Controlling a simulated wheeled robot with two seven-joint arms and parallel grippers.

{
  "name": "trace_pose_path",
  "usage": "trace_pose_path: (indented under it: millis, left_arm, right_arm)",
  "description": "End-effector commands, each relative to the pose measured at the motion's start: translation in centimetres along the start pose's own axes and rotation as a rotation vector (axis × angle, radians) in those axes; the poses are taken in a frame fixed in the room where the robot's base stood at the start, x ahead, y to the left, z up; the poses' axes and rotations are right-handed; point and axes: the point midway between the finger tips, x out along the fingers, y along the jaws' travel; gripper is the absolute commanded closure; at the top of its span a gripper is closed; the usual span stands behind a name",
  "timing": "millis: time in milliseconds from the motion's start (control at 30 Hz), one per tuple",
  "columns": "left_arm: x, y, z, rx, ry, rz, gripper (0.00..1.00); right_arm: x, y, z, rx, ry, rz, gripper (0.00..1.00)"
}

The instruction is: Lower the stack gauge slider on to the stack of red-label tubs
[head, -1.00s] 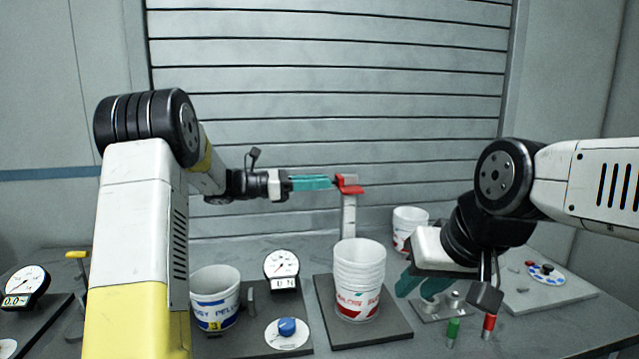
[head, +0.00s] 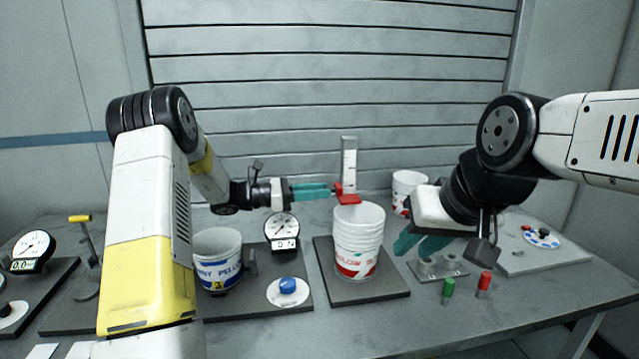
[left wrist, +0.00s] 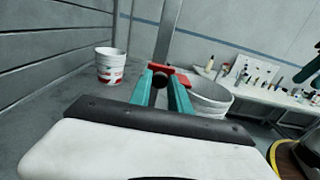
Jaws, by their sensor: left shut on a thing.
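The stack gauge has an upright pale scale post (head: 349,165) behind the stack of red-label tubs (head: 358,245). Its red slider (head: 348,200) is low on the post, close to the top tub's rim; I cannot tell whether they touch. My left gripper (head: 334,191) is shut on the slider from the left. In the left wrist view, teal fingers (left wrist: 166,88) hold the red slider (left wrist: 180,81), with the white rim of the stack (left wrist: 211,93) just beyond on the right. My right gripper (head: 421,245) hangs empty right of the stack, its fingers seemingly apart.
The stack stands on a dark base plate (head: 385,284). Left of it are a blue-label tub (head: 217,262), a dial gauge (head: 283,230) and a blue knob (head: 288,285). A single red-label tub (head: 408,185) stands behind right. Green (head: 448,288) and red (head: 484,281) pegs stand in front right.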

Motion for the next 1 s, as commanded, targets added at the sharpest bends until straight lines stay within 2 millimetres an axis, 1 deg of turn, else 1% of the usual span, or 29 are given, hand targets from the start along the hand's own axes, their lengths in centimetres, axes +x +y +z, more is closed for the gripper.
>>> trace_pose_path:
  millis: [167, 200, 267, 567, 667, 767, 1000]
  left_arm:
    - [-0.1, 0.0, -0.1, -0.002, 0.004, 0.002, 1.00]
    - [-0.1, 0.0, -0.1, -0.002, 0.004, 0.002, 0.69]
    - [-0.1, 0.0, -0.1, -0.002, 0.003, 0.002, 0.57]
    - [-0.1, 0.0, 0.0, -0.002, 0.002, 0.001, 0.56]
    - [-0.7, 0.1, 0.0, -0.002, 0.002, 0.003, 0.56]
    - [-2.1, 0.1, -0.1, -0.001, 0.003, 0.004, 0.56]
    - [-6.2, 0.1, -0.1, -0.002, 0.003, 0.005, 0.56]
  right_arm:
    - [0.0, 0.0, 0.0, 0.000, 0.000, 0.000, 0.71]
    - [0.0, 0.0, 0.0, 0.000, 0.000, 0.000, 0.71]
    - [0.0, 0.0, 0.0, 0.000, 0.000, 0.000, 0.71]
    - [0.0, 0.0, 0.0, 0.000, 0.000, 0.000, 0.71]
    - [0.0, 0.0, 0.0, 0.000, 0.000, 0.000, 0.71]
    - [0.0, 0.0, 0.0, 0.000, 0.000, 0.000, 0.71]
    - [0.0, 0.0, 0.0, 0.000, 0.000, 0.000, 0.71]
